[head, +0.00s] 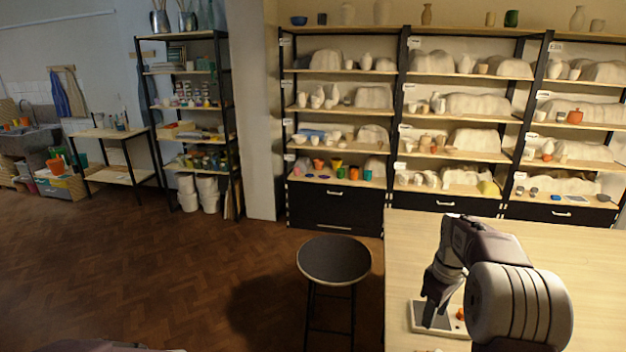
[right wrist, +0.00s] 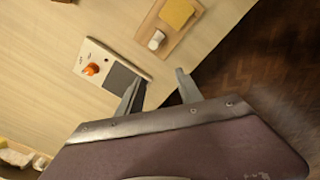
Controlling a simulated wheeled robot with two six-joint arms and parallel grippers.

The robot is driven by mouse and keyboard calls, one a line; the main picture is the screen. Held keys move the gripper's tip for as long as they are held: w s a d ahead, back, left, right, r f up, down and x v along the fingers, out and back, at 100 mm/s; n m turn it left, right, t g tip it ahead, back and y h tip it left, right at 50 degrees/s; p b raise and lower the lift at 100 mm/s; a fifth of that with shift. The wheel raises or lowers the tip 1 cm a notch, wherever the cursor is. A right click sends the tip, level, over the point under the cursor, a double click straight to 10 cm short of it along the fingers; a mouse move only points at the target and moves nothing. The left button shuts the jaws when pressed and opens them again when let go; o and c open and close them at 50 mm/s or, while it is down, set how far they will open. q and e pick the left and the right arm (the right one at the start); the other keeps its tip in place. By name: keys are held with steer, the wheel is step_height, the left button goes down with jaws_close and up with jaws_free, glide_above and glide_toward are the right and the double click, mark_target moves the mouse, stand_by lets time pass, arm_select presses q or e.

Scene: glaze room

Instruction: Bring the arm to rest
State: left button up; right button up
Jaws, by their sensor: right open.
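My right arm reaches in over the pale wooden table (head: 410,240) from the right in the head view. Its gripper (head: 431,318) points down over a pale device with a dark plate (head: 418,330). In the right wrist view the two fingers of the gripper (right wrist: 158,82) are apart with nothing between them. One finger overlaps the edge of the device (right wrist: 112,66), which has an orange knob; the other is near the table edge. Whether the fingers touch anything, I cannot tell. My left gripper is not in view.
A wooden board (right wrist: 164,45) with a yellow block (right wrist: 176,13) and a small white piece (right wrist: 156,40) lies beside the device. A dark round stool (head: 334,260) stands left of the table. Shelves of pottery (head: 460,65) line the back wall. The brown floor (head: 150,265) at left is largely clear.

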steer(key=s+a+n, duration=0.1)
steer(key=s+a, duration=0.6)
steer(key=a, duration=0.6)
steer(key=s+a+f+m, duration=0.3)
steer(key=s+f+m, duration=0.4)
steer(key=s, duration=0.3)
steer(key=shift+a+f+m+t, duration=0.2)
steer(key=shift+f+m+t, duration=0.1)
steer(key=shift+f+m, duration=0.15)
